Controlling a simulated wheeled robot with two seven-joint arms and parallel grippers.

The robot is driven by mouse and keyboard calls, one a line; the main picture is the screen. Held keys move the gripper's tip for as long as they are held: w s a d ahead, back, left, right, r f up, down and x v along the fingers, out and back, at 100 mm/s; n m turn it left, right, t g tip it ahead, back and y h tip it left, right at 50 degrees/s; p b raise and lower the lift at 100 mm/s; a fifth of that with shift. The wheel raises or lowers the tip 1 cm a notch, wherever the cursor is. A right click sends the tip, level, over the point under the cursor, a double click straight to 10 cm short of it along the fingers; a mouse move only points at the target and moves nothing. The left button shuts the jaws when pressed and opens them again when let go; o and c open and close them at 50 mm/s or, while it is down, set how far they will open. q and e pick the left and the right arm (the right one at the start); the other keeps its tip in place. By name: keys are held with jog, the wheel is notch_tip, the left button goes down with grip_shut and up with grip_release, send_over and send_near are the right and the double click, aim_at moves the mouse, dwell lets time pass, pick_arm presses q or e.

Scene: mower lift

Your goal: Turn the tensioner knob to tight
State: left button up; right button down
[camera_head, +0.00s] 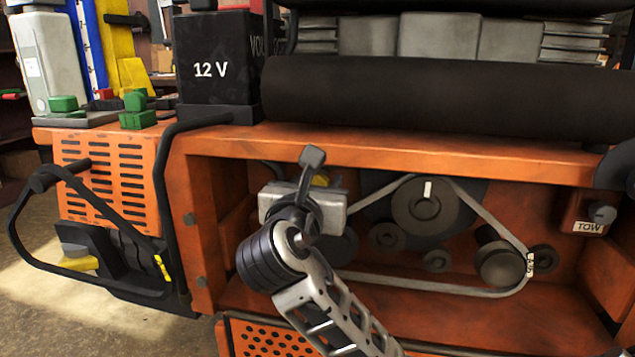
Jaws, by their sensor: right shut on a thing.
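My right gripper (304,205) is in the open engine bay, left of the belt pulleys, facing away from me. Its grey body hides its fingertips. A small yellow part (321,180) shows just behind the gripper; it looks like the tensioner knob, with the gripper shut on it. Most of that part is hidden, so I cannot read its setting. A grey belt (500,226) runs around a large pulley (424,205) with a white mark and a smaller pulley (503,263) at the right. My left gripper is not in view.
The orange housing (450,158) frames the bay above my right gripper. A thick black roller (440,96) lies over it. A black 12 V box (212,68) stands at upper left. A "TOW" label (588,227) is at right. Black bars stick out at left.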

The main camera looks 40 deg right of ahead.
jog(key=m+p, duration=0.2)
jog(key=p, duration=0.1)
jog(key=shift+r+m+p, duration=0.15)
jog(key=shift+m+p, duration=0.2)
jog(key=shift+m, duration=0.05)
jog(key=shift+m+p, duration=0.35)
jog(key=shift+m, duration=0.05)
jog(key=shift+a+m+p, duration=0.1)
jog(key=shift+m+p, duration=0.4)
jog(key=shift+m, duration=0.1)
jog(key=shift+m+p, duration=0.4)
jog(key=shift+m, duration=0.3)
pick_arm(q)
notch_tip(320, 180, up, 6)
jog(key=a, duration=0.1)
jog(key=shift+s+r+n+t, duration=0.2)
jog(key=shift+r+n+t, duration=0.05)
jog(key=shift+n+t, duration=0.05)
pick_arm(e)
jog(key=shift+f, duration=0.2)
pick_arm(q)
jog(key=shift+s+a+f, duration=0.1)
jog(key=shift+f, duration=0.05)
pick_arm(e)
jog(key=shift+m, duration=0.3)
jog(key=c, duration=0.8)
grip_release()
jog(key=shift+c, duration=0.2)
